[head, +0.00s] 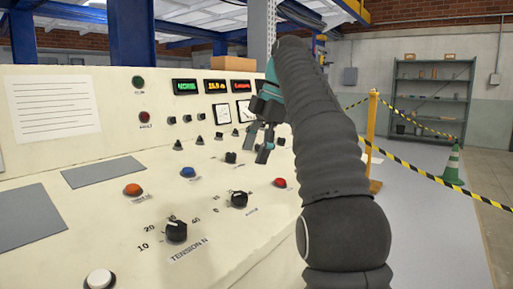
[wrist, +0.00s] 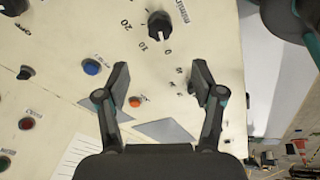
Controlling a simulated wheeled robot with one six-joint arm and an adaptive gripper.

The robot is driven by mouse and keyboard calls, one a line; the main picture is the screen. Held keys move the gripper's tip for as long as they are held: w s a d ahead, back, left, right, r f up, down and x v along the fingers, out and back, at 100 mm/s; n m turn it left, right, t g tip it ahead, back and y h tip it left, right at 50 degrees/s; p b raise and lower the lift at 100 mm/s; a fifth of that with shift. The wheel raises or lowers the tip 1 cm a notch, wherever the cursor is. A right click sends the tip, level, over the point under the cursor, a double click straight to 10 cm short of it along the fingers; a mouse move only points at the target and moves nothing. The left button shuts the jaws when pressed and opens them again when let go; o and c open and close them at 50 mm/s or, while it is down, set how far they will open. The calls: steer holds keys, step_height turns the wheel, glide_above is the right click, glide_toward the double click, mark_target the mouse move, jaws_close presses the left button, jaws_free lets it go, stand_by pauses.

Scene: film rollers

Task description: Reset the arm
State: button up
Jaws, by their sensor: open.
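My arm, in a dark ribbed sleeve, rises on the right of the head view, in front of the control console (head: 225,265). My gripper (head: 266,150) hangs from its far end over the console and is empty. In the wrist view my gripper (wrist: 163,82) has its two fingers spread apart, with the cream panel showing between them. An orange button (wrist: 134,102) on the panel shows between the fingers. A black tension knob (wrist: 160,25) shows above them. I cannot tell the exact height of the fingers above the panel.
The console carries a tension knob (head: 176,231), an orange button (head: 133,190), a blue button (head: 188,172), a red button (head: 280,183) and lit displays (head: 215,86). At right stand a yellow post (head: 372,140) with striped tape, a green cone (head: 452,168) and shelves (head: 432,100). Grey floor is open there.

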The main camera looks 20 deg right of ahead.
steer(key=shift+d+r, duration=0.1)
steer(key=shift+r, duration=0.05)
steer(key=shift+s, duration=0.1)
steer(key=s+a+f+m+t+h, duration=0.1)
steer(key=s+a+f+m+t, duration=0.1)
steer(key=s+f+m, duration=0.8)
steer(key=s+a+f+m+t+h, duration=0.1)
steer(key=s+f+m+h, duration=0.1)
steer(key=s+f+m, duration=0.8)
steer(key=s+f, duration=0.8)
steer(key=f, duration=0.1)
steer(key=shift+a+f+t, duration=0.15)
steer(key=shift+a+t, duration=0.2)
steer(key=shift+t, duration=0.05)
steer(key=shift+s, duration=0.1)
steer(key=shift+c, duration=0.3)
